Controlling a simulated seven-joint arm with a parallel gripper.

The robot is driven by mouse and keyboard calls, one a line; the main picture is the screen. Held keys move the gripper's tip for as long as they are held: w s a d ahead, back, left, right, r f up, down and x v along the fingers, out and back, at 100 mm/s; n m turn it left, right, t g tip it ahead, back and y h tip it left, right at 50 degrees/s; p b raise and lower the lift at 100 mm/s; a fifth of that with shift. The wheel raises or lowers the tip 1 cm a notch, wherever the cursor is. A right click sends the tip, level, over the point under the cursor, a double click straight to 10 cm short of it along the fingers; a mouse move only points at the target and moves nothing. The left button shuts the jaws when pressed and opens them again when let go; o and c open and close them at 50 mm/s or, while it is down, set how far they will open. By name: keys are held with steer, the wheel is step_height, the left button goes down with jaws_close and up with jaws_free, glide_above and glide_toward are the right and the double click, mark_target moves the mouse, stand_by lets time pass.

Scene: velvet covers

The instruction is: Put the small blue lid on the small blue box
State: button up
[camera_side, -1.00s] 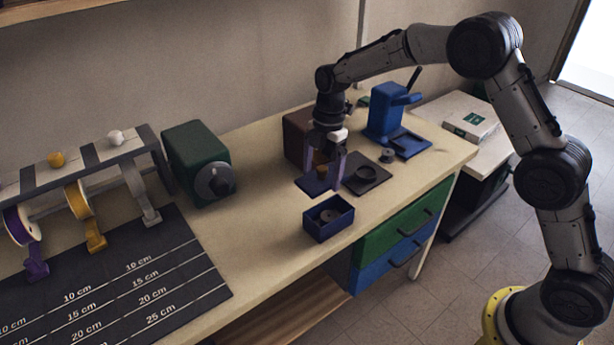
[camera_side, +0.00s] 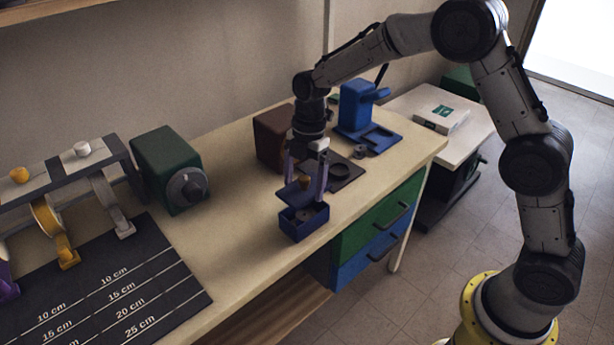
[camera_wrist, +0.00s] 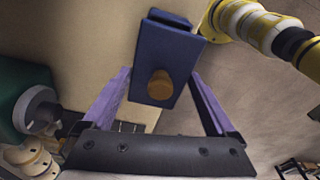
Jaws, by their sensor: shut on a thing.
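The small blue lid (camera_side: 296,195) is a flat dark blue plate with a wooden-coloured knob (camera_side: 305,181) on top. My gripper (camera_side: 306,190) is shut on the lid, with a finger at either side of it. The lid looks roughly level and is above the back part of the small blue box (camera_side: 304,224), with a small gap. The open box stands on the bench, and a dark round thing partly shows inside it. In the wrist view the lid (camera_wrist: 170,55) sits between the purple fingers and hides most of what lies below; a blue edge shows past its far end.
A dark plate (camera_side: 341,176) and a brown box (camera_side: 272,138) are behind my gripper. A blue press-like stand (camera_side: 358,108) is farther back. A green box with a dial (camera_side: 168,170) and a ribbon rack are to the left. The bench's front edge is close to the blue box.

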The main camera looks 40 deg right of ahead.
steer(key=shift+f, duration=2.15)
steer(key=shift+f, duration=0.5)
steer(key=o, duration=1)
steer(key=shift+r, duration=3.5)
